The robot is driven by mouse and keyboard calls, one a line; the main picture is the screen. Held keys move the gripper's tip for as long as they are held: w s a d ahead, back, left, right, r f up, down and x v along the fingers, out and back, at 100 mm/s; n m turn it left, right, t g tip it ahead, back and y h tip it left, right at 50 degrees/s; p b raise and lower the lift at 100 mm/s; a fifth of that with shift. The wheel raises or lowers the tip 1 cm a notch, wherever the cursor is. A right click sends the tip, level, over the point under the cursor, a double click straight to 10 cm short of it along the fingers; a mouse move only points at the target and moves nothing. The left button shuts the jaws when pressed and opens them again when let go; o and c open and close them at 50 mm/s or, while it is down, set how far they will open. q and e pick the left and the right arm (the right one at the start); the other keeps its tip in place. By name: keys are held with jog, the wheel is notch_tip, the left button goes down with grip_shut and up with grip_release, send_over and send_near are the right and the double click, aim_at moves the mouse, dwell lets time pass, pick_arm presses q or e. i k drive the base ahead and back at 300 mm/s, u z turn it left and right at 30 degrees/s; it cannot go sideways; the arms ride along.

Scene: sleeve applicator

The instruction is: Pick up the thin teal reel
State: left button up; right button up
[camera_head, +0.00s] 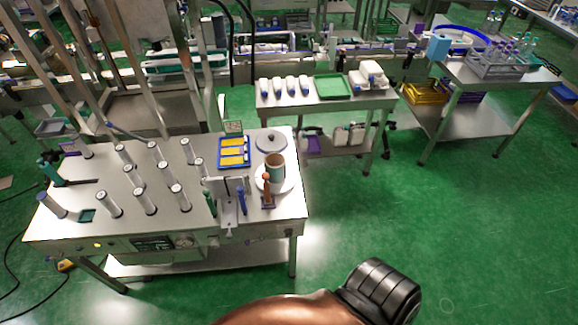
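No reel in the camera_head view can be identified for certain as the thin teal reel. A narrow teal upright piece (49,172) stands at the table's left end. Neither of my grippers shows in this view. A copper and black arm part, apparently mine, enters at the bottom edge, well apart from the table.
Several pale upright rollers (143,200) crowd the table top. A blue tray with yellow pieces (234,152) and a grey disc (271,141) lie at its back right. A side table with a green tray (332,87) stands behind. Green floor (400,210) is clear on the right.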

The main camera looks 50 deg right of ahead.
aim_at(277, 175)
jog(key=z, duration=0.55)
jog(key=i, duration=0.65)
jog(key=z, duration=0.35)
